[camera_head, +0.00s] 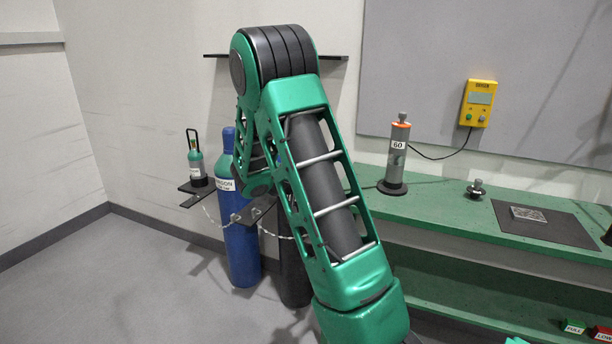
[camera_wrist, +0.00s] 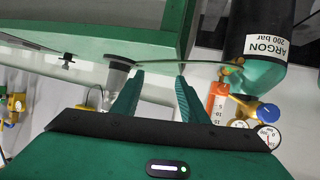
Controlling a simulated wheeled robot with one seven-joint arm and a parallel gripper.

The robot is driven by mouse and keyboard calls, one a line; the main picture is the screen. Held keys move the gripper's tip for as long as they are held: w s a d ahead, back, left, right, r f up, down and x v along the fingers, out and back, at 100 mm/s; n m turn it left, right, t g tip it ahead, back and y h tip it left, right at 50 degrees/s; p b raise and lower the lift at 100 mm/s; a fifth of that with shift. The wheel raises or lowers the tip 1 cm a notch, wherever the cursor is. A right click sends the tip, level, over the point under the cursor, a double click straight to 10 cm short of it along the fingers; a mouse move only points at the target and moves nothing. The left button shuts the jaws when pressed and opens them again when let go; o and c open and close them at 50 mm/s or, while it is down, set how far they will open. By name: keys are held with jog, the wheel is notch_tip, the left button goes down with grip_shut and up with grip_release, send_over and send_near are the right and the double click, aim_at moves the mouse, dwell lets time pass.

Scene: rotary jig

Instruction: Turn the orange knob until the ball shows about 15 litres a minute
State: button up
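In the wrist view, a flowmeter tube (camera_wrist: 215,108) with an orange part (camera_wrist: 217,88) and small scale numbers stands to the right of my gripper. I cannot tell whether the orange part is the knob, and I cannot make out the ball. Brass fittings, a blue cap (camera_wrist: 267,113) and round gauges (camera_wrist: 267,136) sit beside it. My gripper (camera_wrist: 160,76) is open and empty, its two green fingers apart from the flowmeter. In the head view my arm runs out of the bottom edge, and my gripper is out of sight.
A cylinder labelled ARGON 200 bar (camera_wrist: 270,40) adjoins the flowmeter. A thin hose (camera_wrist: 160,65) crosses beyond my fingertips to a grey cup-shaped part (camera_wrist: 120,62). The head view shows a blue cylinder (camera_head: 241,245), a green bench (camera_head: 450,205) and open floor at left.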

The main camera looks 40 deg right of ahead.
jog(key=w+f+n+t+h, duration=0.1)
jog(key=w+f+t+h, duration=0.15)
jog(key=w, duration=0.45)
jog(key=w+f+n+t+h, duration=0.15)
jog(key=w+t, duration=0.25)
jog(key=w, duration=0.4)
jog(key=shift+m+g, duration=0.25)
jog(key=x, duration=1)
jog(key=shift+s, duration=0.2)
jog(key=shift+r, duration=0.1)
grip_shut()
jog(key=shift+w, duration=0.15)
